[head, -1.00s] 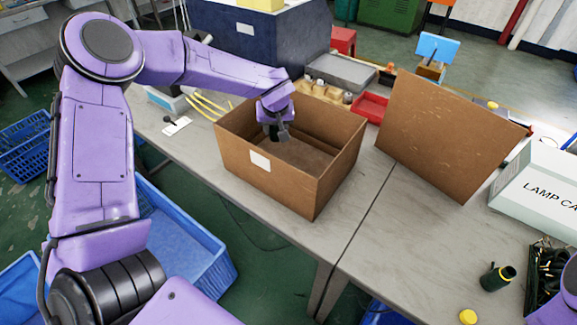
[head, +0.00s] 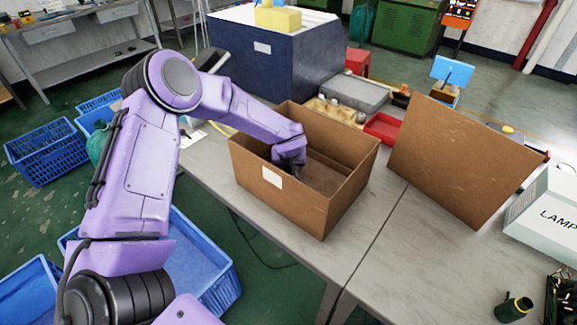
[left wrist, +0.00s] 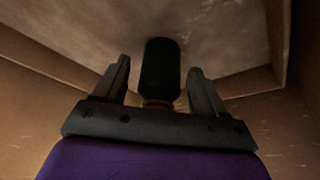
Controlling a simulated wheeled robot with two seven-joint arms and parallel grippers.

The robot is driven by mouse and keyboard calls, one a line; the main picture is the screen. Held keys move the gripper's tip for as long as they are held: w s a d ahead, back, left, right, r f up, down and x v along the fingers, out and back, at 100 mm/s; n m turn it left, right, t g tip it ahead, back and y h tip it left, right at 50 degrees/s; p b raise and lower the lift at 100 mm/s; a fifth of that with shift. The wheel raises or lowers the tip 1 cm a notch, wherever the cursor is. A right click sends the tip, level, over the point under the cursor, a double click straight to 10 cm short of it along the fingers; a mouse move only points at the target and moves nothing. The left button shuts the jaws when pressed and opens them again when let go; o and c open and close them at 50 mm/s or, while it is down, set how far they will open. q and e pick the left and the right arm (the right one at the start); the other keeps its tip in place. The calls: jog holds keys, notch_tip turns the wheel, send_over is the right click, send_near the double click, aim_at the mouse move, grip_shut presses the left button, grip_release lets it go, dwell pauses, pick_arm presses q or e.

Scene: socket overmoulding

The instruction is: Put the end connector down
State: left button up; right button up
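The end connector (left wrist: 161,62) is a black cylinder with a dull gold ring at its near end, seen in the left wrist view. It lies between the two fingers of my left gripper (left wrist: 158,68), with a visible gap on each side. The fingers are open. In the head view my left gripper (head: 289,160) is down inside an open cardboard box (head: 285,198), near its left wall. The connector is hidden there. I cannot tell whether it touches the box floor. My right gripper is not in view.
A large cardboard panel (head: 455,160) stands right of the box. A white lamp carton (head: 545,222) is at the right edge. Another dark connector (head: 514,309) stands at the table's front right. A red tray (head: 383,127) and small parts sit behind. Bare table (head: 400,235) lies between.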

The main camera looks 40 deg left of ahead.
pick_arm(q)
jog(key=v, duration=0.7)
jog(key=shift+r, duration=0.35)
